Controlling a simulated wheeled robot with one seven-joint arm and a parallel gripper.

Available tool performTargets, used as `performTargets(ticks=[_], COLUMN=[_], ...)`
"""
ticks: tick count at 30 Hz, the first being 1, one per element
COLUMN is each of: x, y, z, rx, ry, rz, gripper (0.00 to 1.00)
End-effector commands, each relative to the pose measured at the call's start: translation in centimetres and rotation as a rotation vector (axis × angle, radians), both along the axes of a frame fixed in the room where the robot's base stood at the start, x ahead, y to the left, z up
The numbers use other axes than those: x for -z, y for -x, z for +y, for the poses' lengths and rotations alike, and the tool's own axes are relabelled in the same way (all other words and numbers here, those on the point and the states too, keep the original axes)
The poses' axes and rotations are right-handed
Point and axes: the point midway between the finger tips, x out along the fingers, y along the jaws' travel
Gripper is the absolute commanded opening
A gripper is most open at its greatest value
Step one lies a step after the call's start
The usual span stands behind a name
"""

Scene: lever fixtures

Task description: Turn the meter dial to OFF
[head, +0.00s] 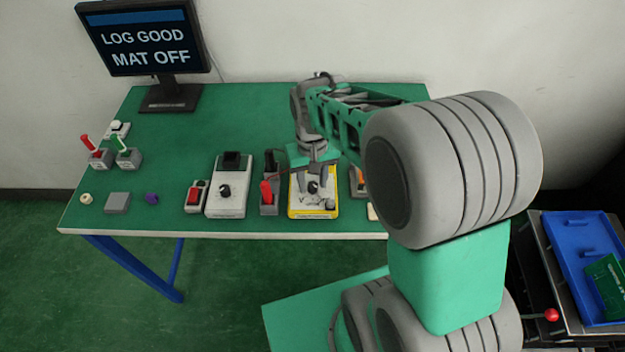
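A yellow-edged meter (328,212) lies near the front edge of the green table, with a dark dial (313,187) on its face. My gripper (313,180) points down over this meter. Its two fingers stand apart, one on each side of the dial as seen from here. I cannot tell whether they touch it. The upper part of the meter is hidden behind my gripper, and the dial's setting is too small to read. A white unit (226,207) with a black knob (225,191) and a dark top block stands to the left.
Beside the meter stand a red-handled lever fixture (267,196) on the left and an orange item (357,182) on the right. A red switch box (195,197), small levers (128,158) and a monitor (145,42) reading "LOG GOOD MAT OFF" are farther left. The table's back middle is clear.

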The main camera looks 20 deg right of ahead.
Motion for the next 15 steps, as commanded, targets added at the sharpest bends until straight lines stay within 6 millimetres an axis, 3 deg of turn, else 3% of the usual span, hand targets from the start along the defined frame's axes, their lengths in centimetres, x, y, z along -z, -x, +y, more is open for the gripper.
performTargets(ticks=[10,15], x=[-0.3,-3.0], y=[0.0,-0.1], z=[0.0,0.0], rx=[0.001,0.001], ry=[0.000,0.000], rz=[0.000,-0.004], gripper=[0.44,0.44])
